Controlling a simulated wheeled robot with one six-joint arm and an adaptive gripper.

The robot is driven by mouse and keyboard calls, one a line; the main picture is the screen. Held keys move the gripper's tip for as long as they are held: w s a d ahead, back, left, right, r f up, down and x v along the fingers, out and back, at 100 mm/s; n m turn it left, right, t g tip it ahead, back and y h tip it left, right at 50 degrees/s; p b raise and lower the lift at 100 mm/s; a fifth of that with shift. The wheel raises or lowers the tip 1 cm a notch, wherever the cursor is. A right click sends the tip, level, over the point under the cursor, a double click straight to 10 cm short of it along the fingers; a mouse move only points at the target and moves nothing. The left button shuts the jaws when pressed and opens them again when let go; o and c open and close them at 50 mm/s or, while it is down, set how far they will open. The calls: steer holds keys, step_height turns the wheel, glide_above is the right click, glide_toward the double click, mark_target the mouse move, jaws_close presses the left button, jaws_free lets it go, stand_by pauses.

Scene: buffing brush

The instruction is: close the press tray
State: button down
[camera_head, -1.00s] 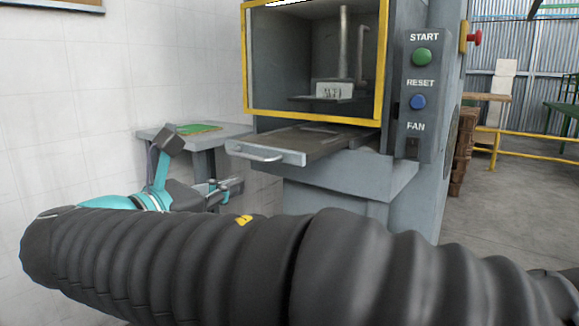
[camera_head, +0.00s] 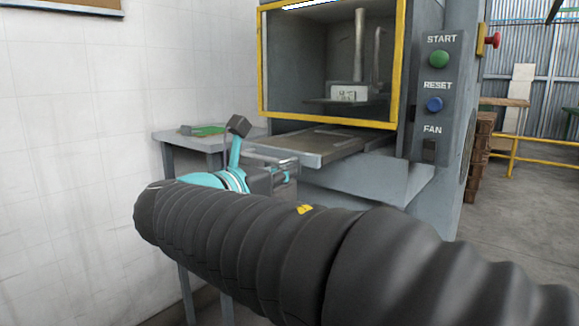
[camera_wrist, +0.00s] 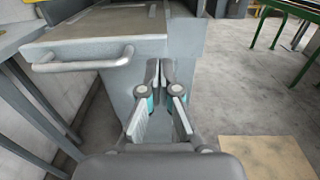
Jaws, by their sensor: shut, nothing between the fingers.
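The press tray (camera_head: 318,147) is a flat grey drawer that sticks out of the front of the press, below the yellow-framed window. Its bar handle is partly hidden behind my wrist in the head view. In the wrist view the tray (camera_wrist: 98,47) shows at upper left, with its curved metal handle (camera_wrist: 83,62) on the front face. My gripper (camera_wrist: 165,68) is shut and empty, just right of the handle and apart from it. In the head view my gripper (camera_head: 286,175) is near the tray's front, partly hidden by my arm.
The press (camera_head: 432,180) has a panel with a green START button (camera_head: 438,59) and a blue RESET button (camera_head: 434,104). A small grey side table (camera_head: 190,141) with a green item stands left against the white wall. Open floor (camera_head: 510,245) lies to the right.

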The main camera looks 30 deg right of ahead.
mark_target(313, 161)
steer(key=shift+x, duration=2.4)
